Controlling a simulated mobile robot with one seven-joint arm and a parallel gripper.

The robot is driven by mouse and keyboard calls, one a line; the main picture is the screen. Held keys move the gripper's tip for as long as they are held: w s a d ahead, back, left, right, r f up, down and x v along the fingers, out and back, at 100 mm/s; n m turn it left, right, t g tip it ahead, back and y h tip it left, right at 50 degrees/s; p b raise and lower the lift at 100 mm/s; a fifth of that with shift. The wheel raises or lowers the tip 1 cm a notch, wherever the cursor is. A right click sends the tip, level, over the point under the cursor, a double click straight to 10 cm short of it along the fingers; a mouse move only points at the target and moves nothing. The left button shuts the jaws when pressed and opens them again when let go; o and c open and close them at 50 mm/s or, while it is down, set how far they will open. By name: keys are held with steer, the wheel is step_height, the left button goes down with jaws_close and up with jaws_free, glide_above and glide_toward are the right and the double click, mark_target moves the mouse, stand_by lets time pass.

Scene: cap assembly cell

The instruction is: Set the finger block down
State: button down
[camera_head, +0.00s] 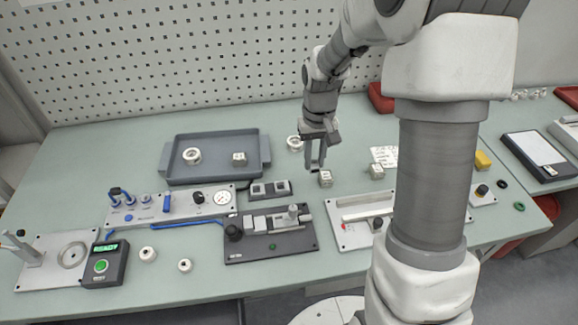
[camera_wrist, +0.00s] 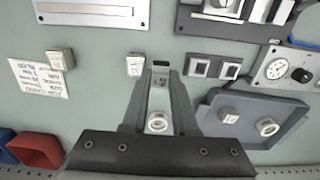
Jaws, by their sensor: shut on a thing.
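My gripper (camera_head: 315,167) points down over the bench, left of a small pale block. In the wrist view my gripper (camera_wrist: 160,76) is shut on a small grey block with dark marks (camera_wrist: 160,80), which I take to be the finger block. It sits between the fingertips, and the fingers largely hide it in the head view. A low dark stand (camera_head: 256,196) with two square pockets is on the bench, left of and in front of the gripper; it also shows in the wrist view (camera_wrist: 228,71). I cannot tell the block's exact height above the bench.
Pale marked blocks (camera_head: 325,179) and (camera_head: 377,171) stand near the gripper. A white ring (camera_head: 295,143) lies behind it. A grey tray (camera_head: 215,178) holds another ring and block. A dark fixture (camera_head: 270,250) and a rail plate (camera_head: 350,234) stand in front.

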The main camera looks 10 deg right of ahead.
steer(key=w+a+f, duration=0.2)
steer(key=w, duration=0.1)
steer(key=w+a+f, duration=0.1)
steer(key=shift+w+a+f, duration=0.3)
steer(key=shift+w, duration=0.05)
steer(key=shift+f, duration=2)
steer(key=shift+f, duration=0.15)
steer(key=c, duration=0.7)
jaws_free()
